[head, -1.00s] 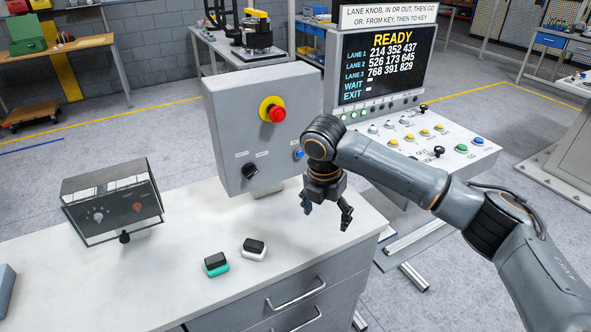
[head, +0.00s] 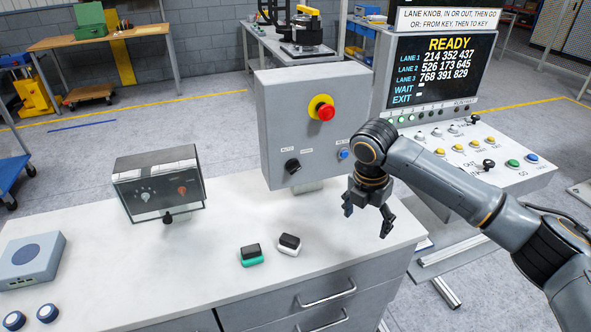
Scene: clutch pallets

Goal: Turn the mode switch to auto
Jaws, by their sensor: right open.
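The mode switch (head: 292,166) is a black knob low on the front of a grey control box (head: 275,110), at the back of the white bench. Small labels sit above it; the left one seems to read AUTO. I cannot tell clearly which way the knob points. My right gripper (head: 366,221) hangs fingers-down to the right of the knob and in front of it, clear of the box. Its two fingers are apart, with nothing between them. My left gripper is not in view.
The box also carries a red emergency button (head: 326,112) and a blue button (head: 344,155). A clear-covered box (head: 160,184) stands left. Two small black-topped blocks (head: 251,255) (head: 289,245) lie on the bench (head: 200,285). A lane console (head: 460,180) stands behind my right arm.

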